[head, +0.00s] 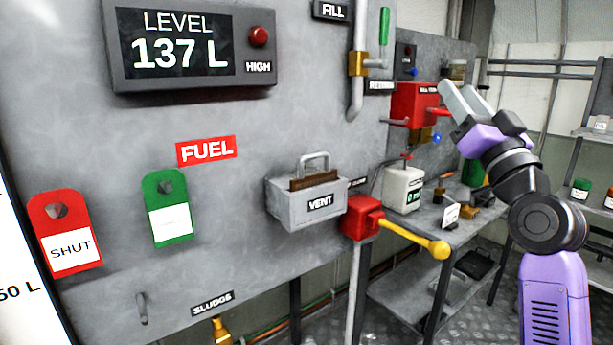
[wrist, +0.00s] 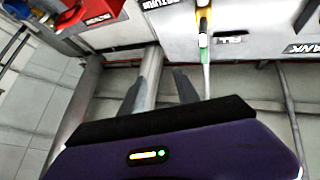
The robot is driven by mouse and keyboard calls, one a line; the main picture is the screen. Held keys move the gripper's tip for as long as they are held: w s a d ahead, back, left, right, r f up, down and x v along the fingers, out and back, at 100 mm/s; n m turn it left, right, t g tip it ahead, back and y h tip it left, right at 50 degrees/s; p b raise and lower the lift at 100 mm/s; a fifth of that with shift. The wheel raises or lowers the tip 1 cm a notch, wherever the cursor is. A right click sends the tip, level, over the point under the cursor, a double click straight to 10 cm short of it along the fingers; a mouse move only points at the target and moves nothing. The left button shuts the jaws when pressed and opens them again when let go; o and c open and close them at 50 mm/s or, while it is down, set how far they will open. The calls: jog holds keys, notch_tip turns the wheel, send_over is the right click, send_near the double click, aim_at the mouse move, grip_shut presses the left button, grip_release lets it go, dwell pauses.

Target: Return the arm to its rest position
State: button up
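My gripper (head: 457,88) is raised at the right of the head view, with its light grey fingers pointing up and to the left. In the wrist view its two dark fingers (wrist: 158,84) stand apart with nothing held between them. A grey pipe shows behind the fingers in that view, and I cannot tell its distance. My purple and black arm (head: 552,285) rises from the bottom right of the head view, bent at the elbow.
The grey panel (head: 110,130) fills the left, with a vent box (head: 305,205) and a yellow-handled red valve (head: 362,217) projecting. A red box (head: 412,104) is close to my gripper in the picture. A workbench (head: 425,222) with a white container (head: 403,190) stands behind.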

jog(key=s+f+m+g+h+p, duration=0.1)
jog(key=s+f+h, duration=0.1)
jog(key=s+f, duration=0.55)
jog(key=s+f+m+h+p, duration=0.1)
jog(key=s+f+h, duration=0.3)
jog(key=f, duration=0.7)
jog(key=s+f+m+g+h+p, duration=0.1)
jog(key=s+f, duration=0.6)
jog(key=f, duration=0.2)
jog(key=s+a+f+n+g+y+p, duration=0.1)
jog(key=s+a+f+g, duration=0.1)
jog(key=s, duration=0.9)
jog(key=s+a+f+n+g+p, duration=0.1)
jog(key=s+f, duration=0.4)
jog(key=s, duration=0.7)
jog(key=s+a+f+n+g+y+p, duration=0.1)
jog(key=s+a+f+g+p, duration=0.2)
jog(key=s, duration=0.8)
jog(key=shift+s+a+f+g+y, duration=0.3)
jog(key=shift+f+g, duration=0.35)
jog(key=shift+g, duration=0.15)
